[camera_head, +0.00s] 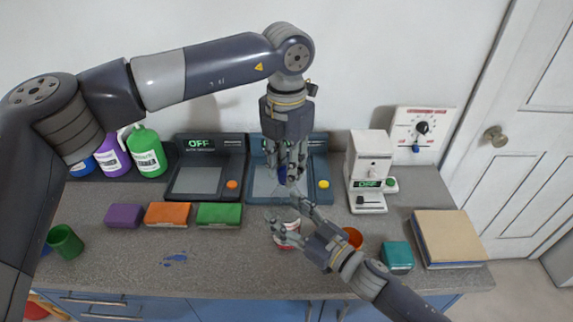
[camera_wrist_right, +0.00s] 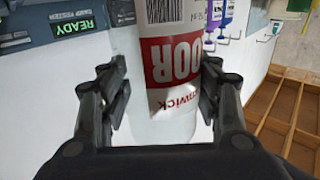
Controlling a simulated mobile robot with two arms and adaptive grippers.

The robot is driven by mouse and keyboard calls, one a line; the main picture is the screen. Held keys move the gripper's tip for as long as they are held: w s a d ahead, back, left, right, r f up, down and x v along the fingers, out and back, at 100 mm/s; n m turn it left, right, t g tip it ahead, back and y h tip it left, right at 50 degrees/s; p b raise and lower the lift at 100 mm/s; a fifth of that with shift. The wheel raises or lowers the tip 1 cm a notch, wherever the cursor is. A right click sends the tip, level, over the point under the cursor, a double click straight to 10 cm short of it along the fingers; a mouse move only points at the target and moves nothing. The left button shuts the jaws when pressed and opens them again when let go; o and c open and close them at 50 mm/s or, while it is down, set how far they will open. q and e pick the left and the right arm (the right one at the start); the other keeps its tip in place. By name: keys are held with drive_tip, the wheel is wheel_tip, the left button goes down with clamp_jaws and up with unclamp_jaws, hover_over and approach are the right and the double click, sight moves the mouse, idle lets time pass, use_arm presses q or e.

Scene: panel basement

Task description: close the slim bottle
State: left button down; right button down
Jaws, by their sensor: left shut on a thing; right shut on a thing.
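The slim bottle (camera_wrist_right: 172,70) is white with a red label and fills the middle of the right wrist view. It also shows in the head view (camera_head: 287,240), low over or on the counter, partly covered by my right gripper. My right gripper (camera_head: 283,226) is shut around its body, one finger on each side. My left gripper (camera_head: 288,172) points down above the bottle and is shut on a small blue thing (camera_head: 282,175), which looks like a cap. That thing is apart from the bottle. The bottle's mouth is hidden in both views.
Two flat devices reading OFF (camera_head: 195,181) stand behind. A white machine (camera_head: 368,162) stands right of them. Blocks (camera_head: 168,214) lie at left, near a green cup (camera_head: 66,242) and blue spill (camera_head: 175,259). An orange cup (camera_head: 352,237) and teal block (camera_head: 398,256) are at right.

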use_arm(q)
drive_tip(key=m, duration=2.1)
drive_tip(key=c, duration=1.2)
unclamp_jaws()
wheel_tip(320, 180, up, 12)
